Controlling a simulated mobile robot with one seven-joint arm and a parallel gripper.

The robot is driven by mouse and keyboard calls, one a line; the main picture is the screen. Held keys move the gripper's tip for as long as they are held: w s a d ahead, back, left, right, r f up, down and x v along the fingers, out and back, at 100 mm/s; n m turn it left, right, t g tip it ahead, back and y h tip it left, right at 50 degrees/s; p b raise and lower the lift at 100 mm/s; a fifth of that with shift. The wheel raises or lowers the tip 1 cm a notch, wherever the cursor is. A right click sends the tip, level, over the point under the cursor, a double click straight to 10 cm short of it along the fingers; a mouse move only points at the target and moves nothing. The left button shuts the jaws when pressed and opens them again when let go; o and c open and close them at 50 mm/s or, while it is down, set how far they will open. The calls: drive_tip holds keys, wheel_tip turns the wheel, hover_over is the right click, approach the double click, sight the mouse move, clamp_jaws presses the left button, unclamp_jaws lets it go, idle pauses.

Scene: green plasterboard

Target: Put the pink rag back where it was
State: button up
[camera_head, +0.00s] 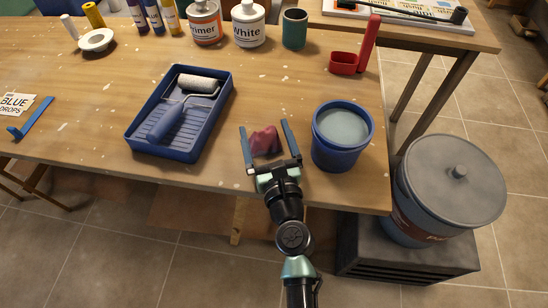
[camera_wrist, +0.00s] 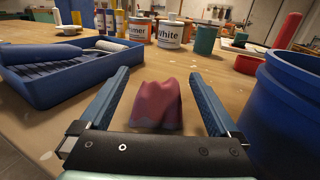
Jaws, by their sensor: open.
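The pink rag (camera_head: 264,140) stands crumpled in a small peak on the wooden table, near its front edge. In the wrist view the pink rag (camera_wrist: 157,103) is between the two fingers, with gaps on both sides. My gripper (camera_head: 264,125) is open around it, low over the table, its blue fingers pointing away from the front edge. The gripper (camera_wrist: 160,85) also shows open in the wrist view.
A blue paint tray (camera_head: 207,122) with a roller lies to the left. A blue bucket (camera_head: 342,148) of grey-blue paint stands close to the right finger. Paint cans (camera_head: 249,27) and a green cup (camera_head: 294,30) stand at the back. A red scoop-like holder (camera_head: 345,64) lies back right.

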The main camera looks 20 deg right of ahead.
drive_tip(key=b+v, duration=0.1)
drive_tip(key=v, duration=0.8)
drive_tip(key=shift+s+f+b, duration=0.1)
drive_tip(key=shift+b, duration=0.2)
drive_tip(key=shift+v, duration=0.75)
drive_tip(key=w+a+r+n+t+y, duration=0.1)
drive_tip(key=w+a+r+n+y, duration=0.15)
drive_tip(key=r+n, duration=0.5)
drive_tip(key=w+a+r+n+t+y, duration=0.1)
drive_tip(key=w+a+r+n+t, duration=0.15)
drive_tip(key=r+n, duration=0.5)
drive_tip(key=w+a+r+n+t+y, duration=0.1)
drive_tip(key=w+a+r+n+y, duration=0.15)
drive_tip(key=r+n, duration=0.55)
drive_tip(key=s+a+r+n+t, duration=0.1)
drive_tip(key=s+a+r+n, duration=0.1)
drive_tip(key=r+n, duration=0.3)
drive_tip(key=s+a+r+n+t+h, duration=0.1)
drive_tip(key=r+n, duration=0.4)
drive_tip(key=r, duration=0.8)
drive_tip(key=s+a+r+n+t+h, duration=0.1)
drive_tip(key=s+a+r+n+t, duration=0.2)
drive_tip(key=r, duration=0.6)
drive_tip(key=shift+s+r+n, duration=0.4)
drive_tip(key=shift+s+n, duration=0.7)
drive_tip(key=shift+n, duration=0.1)
drive_tip(key=shift+a, duration=0.15)
wheel_tip(320, 180, up, 11)
drive_tip(key=p, duration=1)
drive_tip(key=shift+p, duration=0.35)
